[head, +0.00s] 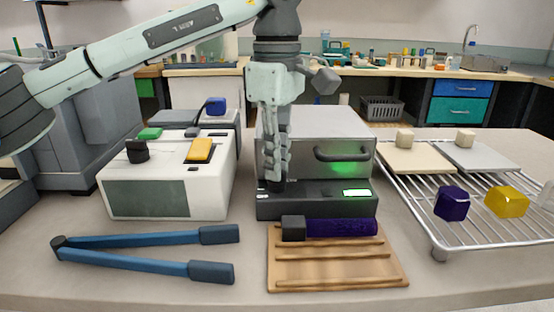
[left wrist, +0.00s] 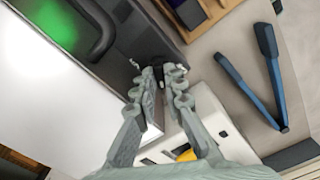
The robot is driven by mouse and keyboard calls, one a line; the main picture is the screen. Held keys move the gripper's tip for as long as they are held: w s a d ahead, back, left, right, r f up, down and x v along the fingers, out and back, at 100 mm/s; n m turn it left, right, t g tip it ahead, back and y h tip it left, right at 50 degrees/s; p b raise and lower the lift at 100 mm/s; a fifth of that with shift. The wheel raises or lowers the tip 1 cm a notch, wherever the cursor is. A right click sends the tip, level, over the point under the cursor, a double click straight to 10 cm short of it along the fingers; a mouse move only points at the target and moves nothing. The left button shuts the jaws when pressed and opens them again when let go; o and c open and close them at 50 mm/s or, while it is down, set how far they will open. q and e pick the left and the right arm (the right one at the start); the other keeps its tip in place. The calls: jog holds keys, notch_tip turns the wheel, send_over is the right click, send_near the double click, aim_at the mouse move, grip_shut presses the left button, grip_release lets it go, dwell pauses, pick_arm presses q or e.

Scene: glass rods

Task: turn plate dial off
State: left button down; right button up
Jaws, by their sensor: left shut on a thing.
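A dark flat unit (head: 318,205) with a small lit white display (head: 356,193) stands at the middle of the counter. My left gripper (head: 274,182) points down at its left end, fingers close together. In the left wrist view the gripper (left wrist: 162,72) is shut on a black dial (left wrist: 151,73) on the dark unit. The fingers hide most of the dial, so its setting cannot be read. My right gripper is not in view.
A metal furnace (head: 310,127) with a green glow is right behind. A white device (head: 150,195) with a black knob is left. Blue tongs (head: 140,240) and a wooden rack (head: 338,277) with a purple rod (head: 340,228) lie in front. A wire rack (head: 480,228) is right.

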pick_arm(q)
jog(key=c, duration=1.9)
grip_release()
